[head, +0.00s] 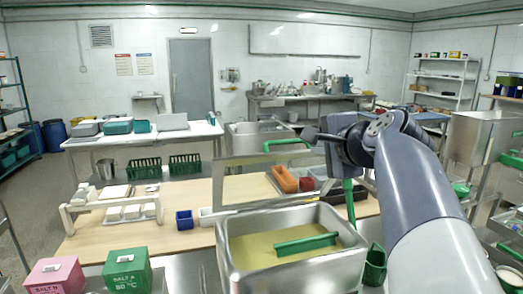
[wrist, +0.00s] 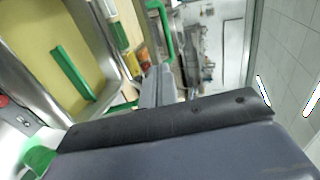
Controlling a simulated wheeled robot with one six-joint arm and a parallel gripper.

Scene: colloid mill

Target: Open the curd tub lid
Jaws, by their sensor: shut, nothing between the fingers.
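The curd tub (head: 290,275) is a steel vat with yellowish contents and a green bar (head: 305,243) across it. Its lid (head: 222,185) looks like a steel frame with a clear pane, standing raised at the tub's far side. A green handle (head: 288,143) is at the lid's top edge. My gripper (head: 308,134) is shut and empty, close to the right end of this handle; whether they touch is unclear. In the wrist view, the tub (wrist: 60,95) is at left, the green handle (wrist: 160,25) at top, and my gripper's fingers (wrist: 158,88) near the middle.
A wooden-topped table (head: 180,245) behind the tub holds orange (head: 285,179) and blue bins (head: 184,220) and white moulds. Pink (head: 55,277) and green salt boxes (head: 127,271) stand at front left. A steel hopper (head: 480,138) stands at right.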

